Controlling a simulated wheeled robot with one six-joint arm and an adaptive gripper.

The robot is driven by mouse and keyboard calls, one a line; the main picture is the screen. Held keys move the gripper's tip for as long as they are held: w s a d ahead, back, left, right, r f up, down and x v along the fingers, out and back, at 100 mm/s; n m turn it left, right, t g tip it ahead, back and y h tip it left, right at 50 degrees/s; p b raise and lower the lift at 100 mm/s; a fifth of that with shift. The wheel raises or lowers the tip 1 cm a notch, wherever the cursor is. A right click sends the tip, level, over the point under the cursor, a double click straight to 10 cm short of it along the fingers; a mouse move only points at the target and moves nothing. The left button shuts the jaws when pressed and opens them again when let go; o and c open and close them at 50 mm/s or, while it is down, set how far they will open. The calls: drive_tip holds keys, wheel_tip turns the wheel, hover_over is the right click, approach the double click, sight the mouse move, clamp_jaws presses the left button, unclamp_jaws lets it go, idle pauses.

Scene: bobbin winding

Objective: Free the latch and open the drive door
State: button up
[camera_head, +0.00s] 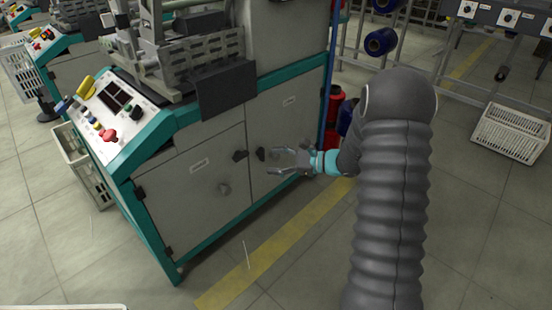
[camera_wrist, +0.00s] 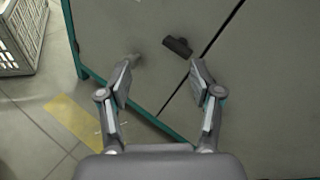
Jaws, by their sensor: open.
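The grey machine cabinet has two front doors, a left door (camera_head: 180,205) and a right door (camera_head: 285,125). Their labels are too small to read. A black latch handle (camera_head: 240,155) sits near the left door's edge by the seam, and a round grey knob (camera_head: 224,189) is lower on that door. Another dark handle (camera_head: 261,154) is on the right door. My gripper (camera_head: 272,160) is open and empty in front of the doors near the seam. In the wrist view, one black latch (camera_wrist: 178,46) shows beyond the fingertips, nearer the right finger. The left fingertip partly overlaps the grey knob.
A sloping control panel (camera_head: 110,110) with a red button is at the cabinet's upper left. A crate (camera_head: 80,165) stands at its left side, and a white crate (camera_head: 510,132) is far right. Floor with a yellow stripe (camera_head: 270,245) is clear before the doors.

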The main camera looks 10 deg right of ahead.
drive_tip(key=w+d+f+m+t, duration=0.3)
drive_tip(key=w+d+f+m, duration=0.1)
drive_tip(key=d+f, duration=0.15)
drive_tip(key=m+t+h, duration=0.3)
drive_tip(key=m+t, duration=0.2)
drive_tip(key=m, duration=0.1)
approach(278, 159)
drive_tip(key=x, duration=1.1)
drive_tip(key=shift+s, duration=0.1)
clamp_jaws()
